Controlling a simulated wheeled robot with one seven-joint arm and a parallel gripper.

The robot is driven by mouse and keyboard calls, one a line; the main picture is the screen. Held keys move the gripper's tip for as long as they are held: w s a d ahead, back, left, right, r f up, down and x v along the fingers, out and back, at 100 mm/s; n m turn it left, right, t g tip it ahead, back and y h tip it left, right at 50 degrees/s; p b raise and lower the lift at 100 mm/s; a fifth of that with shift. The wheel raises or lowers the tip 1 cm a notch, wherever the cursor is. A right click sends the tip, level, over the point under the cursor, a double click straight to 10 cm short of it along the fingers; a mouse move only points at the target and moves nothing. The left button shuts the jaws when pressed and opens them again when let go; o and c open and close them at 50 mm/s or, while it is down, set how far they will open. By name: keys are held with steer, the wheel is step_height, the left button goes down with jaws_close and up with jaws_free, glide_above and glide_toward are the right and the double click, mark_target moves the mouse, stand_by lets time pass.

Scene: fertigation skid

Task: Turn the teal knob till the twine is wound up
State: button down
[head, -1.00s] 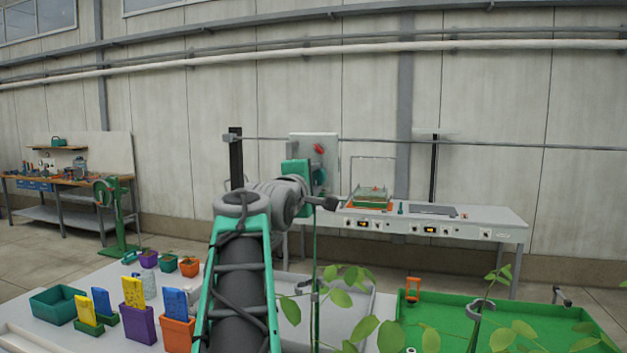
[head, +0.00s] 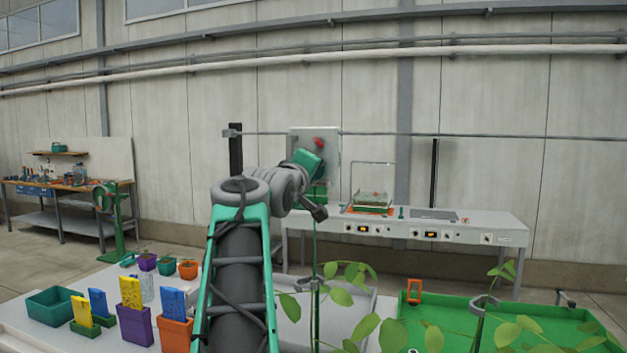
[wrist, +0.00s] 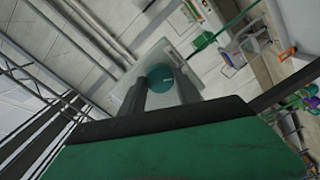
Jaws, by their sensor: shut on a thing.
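The teal knob (wrist: 159,78) sits on the face of a pale box in the wrist view. My gripper (wrist: 162,90) has its two dark fingers on either side of the knob, shut on it. In the head view my gripper's green body (head: 308,163) is tilted in front of the box (head: 331,152) and hides the knob. A thin green line, apparently the twine (head: 314,245), runs down from a green part (head: 318,190) at the box's lower edge toward the plants. How much is wound cannot be told.
A red button (head: 319,142) is on the box, close to my gripper. A bench (head: 470,225) with instruments stands behind to the right. Leafy plants (head: 350,295) and a green tray (head: 460,312) are at front right; pots (head: 135,325) stand at front left.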

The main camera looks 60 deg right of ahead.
steer(key=shift+m+b, duration=1.95)
steer(key=shift+m, duration=3.05)
steer(key=c, duration=0.9)
jaws_free()
steer(key=a, duration=0.2)
steer(key=s+a+b, duration=0.1)
steer(key=a, duration=0.2)
steer(key=a+b, duration=0.1)
steer(key=a, duration=0.1)
steer(key=shift+s+a, duration=0.15)
steer(key=shift+a, duration=0.2)
